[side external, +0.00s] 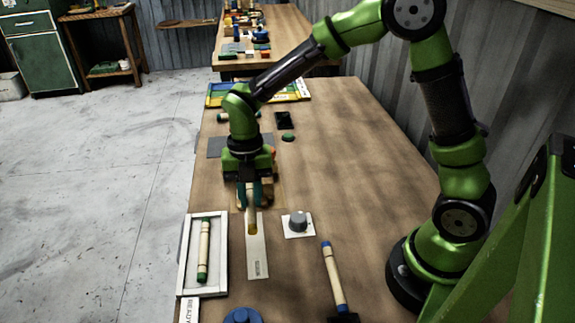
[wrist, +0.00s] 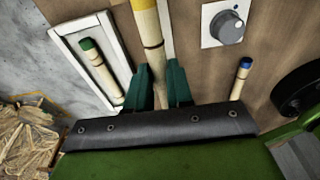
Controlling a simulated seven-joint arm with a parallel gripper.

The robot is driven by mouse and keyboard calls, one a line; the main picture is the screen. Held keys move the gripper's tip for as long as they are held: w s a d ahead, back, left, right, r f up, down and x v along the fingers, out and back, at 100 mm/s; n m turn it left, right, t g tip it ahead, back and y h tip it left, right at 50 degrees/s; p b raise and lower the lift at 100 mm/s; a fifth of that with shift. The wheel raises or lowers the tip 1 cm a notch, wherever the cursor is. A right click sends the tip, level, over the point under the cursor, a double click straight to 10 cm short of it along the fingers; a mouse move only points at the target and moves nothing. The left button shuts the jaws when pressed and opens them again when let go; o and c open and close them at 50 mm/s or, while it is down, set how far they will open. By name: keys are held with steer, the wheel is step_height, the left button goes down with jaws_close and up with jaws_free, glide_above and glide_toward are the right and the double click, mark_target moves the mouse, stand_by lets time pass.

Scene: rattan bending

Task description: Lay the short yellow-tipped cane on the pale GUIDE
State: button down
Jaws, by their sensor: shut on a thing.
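My gripper (side external: 250,190) is shut on the short yellow-tipped cane (side external: 252,218), with its tip pointing toward the side camera. The cane is above the far end of the pale guide (side external: 257,255), a flat strip with small dark lettering; I cannot tell whether they touch. In the wrist view the cane (wrist: 152,30) runs up from between the two green fingers (wrist: 160,88), with a dark band and yellow at the top edge.
A white-rimmed tray (side external: 183,262) marked READY holds a green-tipped cane (side external: 203,250) left of the guide. A grey knob (side external: 298,221) on a white plate is to the right. A blue-tipped cane (side external: 334,277) and a blue round object (side external: 242,315) lie nearer the camera.

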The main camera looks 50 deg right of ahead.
steer(key=shift+f, duration=3.35)
steer(key=c, duration=0.9)
jaws_free()
steer(key=r, duration=0.5)
steer(key=w+d+r, duration=0.1)
steer(key=r, duration=1)
steer(key=shift+w+d+r, duration=0.2)
steer(key=shift+r, duration=0.2)
